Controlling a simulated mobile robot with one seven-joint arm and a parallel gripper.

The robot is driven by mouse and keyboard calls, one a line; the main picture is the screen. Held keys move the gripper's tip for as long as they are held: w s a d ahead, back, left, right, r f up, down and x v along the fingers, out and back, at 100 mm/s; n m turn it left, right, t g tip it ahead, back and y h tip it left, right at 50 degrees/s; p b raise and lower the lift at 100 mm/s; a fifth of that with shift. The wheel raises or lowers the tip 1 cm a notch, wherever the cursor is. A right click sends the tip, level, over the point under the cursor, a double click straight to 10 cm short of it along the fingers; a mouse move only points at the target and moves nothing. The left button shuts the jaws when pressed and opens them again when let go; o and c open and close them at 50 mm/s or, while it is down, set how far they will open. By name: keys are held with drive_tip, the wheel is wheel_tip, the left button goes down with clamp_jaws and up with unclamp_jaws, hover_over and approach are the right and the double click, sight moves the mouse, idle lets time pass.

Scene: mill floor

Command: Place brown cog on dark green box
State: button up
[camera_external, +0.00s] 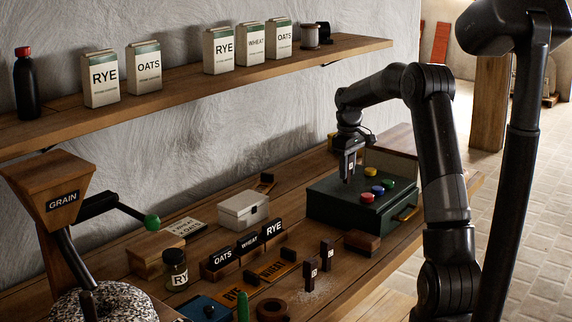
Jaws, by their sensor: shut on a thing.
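The dark green box (335,213) stands at the right end of the bench, with several coloured round knobs on its top and a handle at its front right. My gripper (347,176) points down over the left rear part of the box top. It is shut on a small dark upright piece with a white mark, apparently a brown cog (350,164). Whether its lower end touches the box is not clear. Two similar dark brown pieces with white labels, one (309,274) and another (327,254), stand on the bench in front of the box.
A brown block (362,241) lies before the green box, and a wooden box (391,150) is behind it. A shelf (200,88) runs above.

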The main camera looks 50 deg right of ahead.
drive_tip(key=shift+f, duration=0.85)
drive_tip(key=o, duration=1)
drive_tip(key=shift+f, duration=0.1)
drive_tip(key=shift+c, duration=0.2)
